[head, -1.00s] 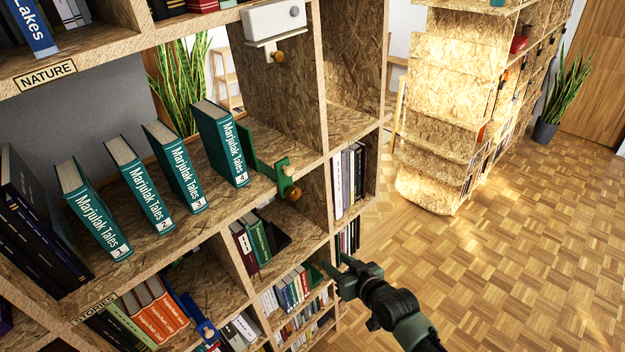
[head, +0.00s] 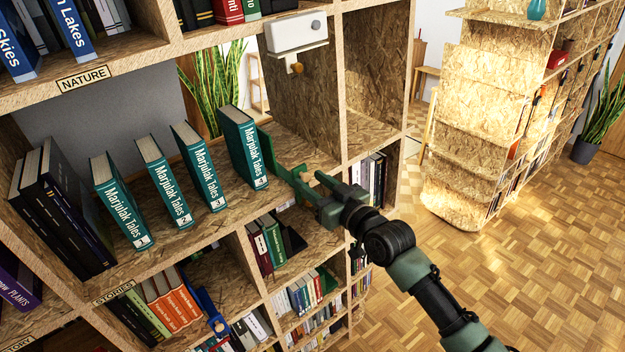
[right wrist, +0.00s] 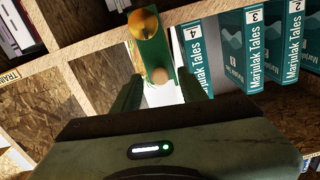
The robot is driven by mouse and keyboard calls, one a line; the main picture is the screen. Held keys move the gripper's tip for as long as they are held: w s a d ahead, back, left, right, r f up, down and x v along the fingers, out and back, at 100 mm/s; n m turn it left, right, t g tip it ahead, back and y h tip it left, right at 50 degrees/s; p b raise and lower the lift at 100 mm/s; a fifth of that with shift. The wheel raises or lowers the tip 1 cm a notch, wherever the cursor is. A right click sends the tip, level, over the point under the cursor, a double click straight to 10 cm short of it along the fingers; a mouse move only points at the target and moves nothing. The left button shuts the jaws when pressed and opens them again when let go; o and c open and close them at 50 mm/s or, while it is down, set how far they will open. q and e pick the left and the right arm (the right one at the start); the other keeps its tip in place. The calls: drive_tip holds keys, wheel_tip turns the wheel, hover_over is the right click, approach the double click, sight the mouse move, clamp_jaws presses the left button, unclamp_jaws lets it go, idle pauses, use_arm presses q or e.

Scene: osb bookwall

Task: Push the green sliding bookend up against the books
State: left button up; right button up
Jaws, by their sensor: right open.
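The green sliding bookend (head: 267,153) stands on the middle shelf, its upright plate close to the right side of the teal Marjulak Tales 4 (head: 243,148). Marjulak Tales 3 (head: 198,168), 2 (head: 164,181) and 1 (head: 119,202) stand to its left with gaps between them. My right gripper (head: 314,186) is open at the bookend's front end, which it partly hides. In the right wrist view the bookend (right wrist: 153,48), with a brass knob and a small round peg, shows between my two fingers (right wrist: 157,92). Contact cannot be told. My left gripper is out of view.
Dark books (head: 62,205) lean at the left of the same shelf. A white box with a knob (head: 296,32) is fixed to the divider above the bookend. Lower compartments hold more books. The wooden floor (head: 540,265) to the right is clear.

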drive_tip(key=shift+w+a, duration=0.2)
clamp_jaws()
idle(1.4)
